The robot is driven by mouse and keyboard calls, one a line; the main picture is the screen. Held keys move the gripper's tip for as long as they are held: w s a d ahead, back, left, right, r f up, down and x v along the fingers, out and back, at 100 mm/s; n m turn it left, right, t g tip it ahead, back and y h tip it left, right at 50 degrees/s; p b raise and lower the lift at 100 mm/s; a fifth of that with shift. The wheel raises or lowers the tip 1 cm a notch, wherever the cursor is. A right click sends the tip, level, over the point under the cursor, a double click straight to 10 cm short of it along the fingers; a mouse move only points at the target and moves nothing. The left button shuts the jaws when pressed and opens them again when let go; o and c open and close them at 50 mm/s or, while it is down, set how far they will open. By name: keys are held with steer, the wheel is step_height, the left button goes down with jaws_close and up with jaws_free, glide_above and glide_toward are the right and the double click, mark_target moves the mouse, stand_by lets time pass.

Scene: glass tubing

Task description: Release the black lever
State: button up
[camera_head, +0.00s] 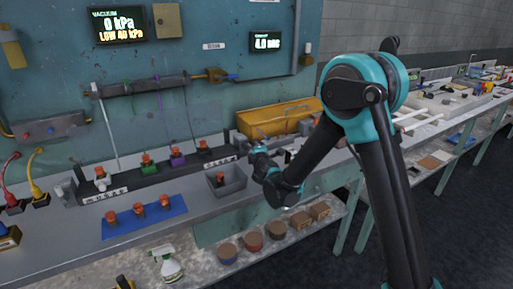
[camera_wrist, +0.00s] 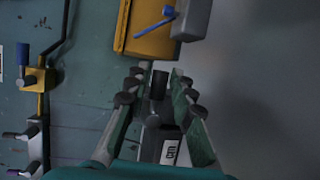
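The black lever (camera_wrist: 158,85) shows in the wrist view as a short dark upright piece between my two fingers. It rises from a dark grey body with a white label (camera_wrist: 169,151). My gripper (camera_wrist: 157,76) is around the lever, with a visible gap on each side, so the fingers look open and apart from it. In the head view my gripper (camera_head: 258,150) is at the bench, right of the grey bin. The lever is hidden there behind my gripper and arm.
A yellow box (camera_head: 275,117) is against the wall behind my gripper. A grey bin (camera_head: 228,182) and a blue mat (camera_head: 145,217) with orange-topped pieces lie left.

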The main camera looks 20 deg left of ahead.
steer(key=shift+o, duration=0.8)
steer(key=v, duration=1.2)
